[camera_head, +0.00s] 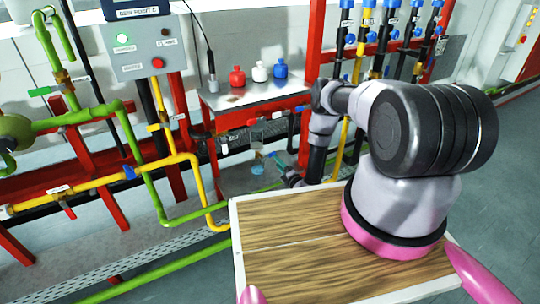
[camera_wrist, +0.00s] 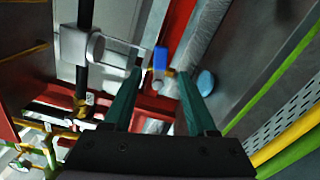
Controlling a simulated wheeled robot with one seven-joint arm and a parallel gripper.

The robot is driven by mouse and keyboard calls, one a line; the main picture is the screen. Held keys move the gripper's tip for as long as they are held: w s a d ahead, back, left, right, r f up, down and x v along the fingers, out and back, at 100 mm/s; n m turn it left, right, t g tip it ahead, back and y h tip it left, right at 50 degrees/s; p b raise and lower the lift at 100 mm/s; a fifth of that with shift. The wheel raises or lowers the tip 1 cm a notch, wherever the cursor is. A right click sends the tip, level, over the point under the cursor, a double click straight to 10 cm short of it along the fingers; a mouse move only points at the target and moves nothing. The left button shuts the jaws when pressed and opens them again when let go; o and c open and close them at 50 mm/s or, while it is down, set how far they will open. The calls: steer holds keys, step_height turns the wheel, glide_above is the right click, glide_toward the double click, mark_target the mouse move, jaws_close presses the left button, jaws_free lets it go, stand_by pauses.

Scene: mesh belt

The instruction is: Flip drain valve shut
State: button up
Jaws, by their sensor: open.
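A small valve with a blue handle (camera_wrist: 160,60) and a brass-coloured body shows in the wrist view, just past and between my fingertips. I take it for the drain valve, but no label is readable on it. My gripper (camera_wrist: 160,71) has two teal fingers spread apart with nothing held between them. I cannot tell whether a finger touches the handle. In the head view my gripper (camera_head: 274,160) reaches low under the sink bench, partly hidden by my arm, and the valve is not clear there.
The metal sink bench (camera_head: 265,92) carries red, white and blue bottles. Red frame posts and a clear-sided box (camera_wrist: 118,50) stand close to my fingers. A pale blue disc (camera_wrist: 206,82) lies right of the fingertips. Yellow and green pipes (camera_head: 190,160) run at the left.

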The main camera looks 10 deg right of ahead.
mark_target(271, 155)
steer(key=x, duration=0.7)
jaws_close()
steer(key=shift+d+f, duration=0.1)
steer(key=shift+f, duration=0.05)
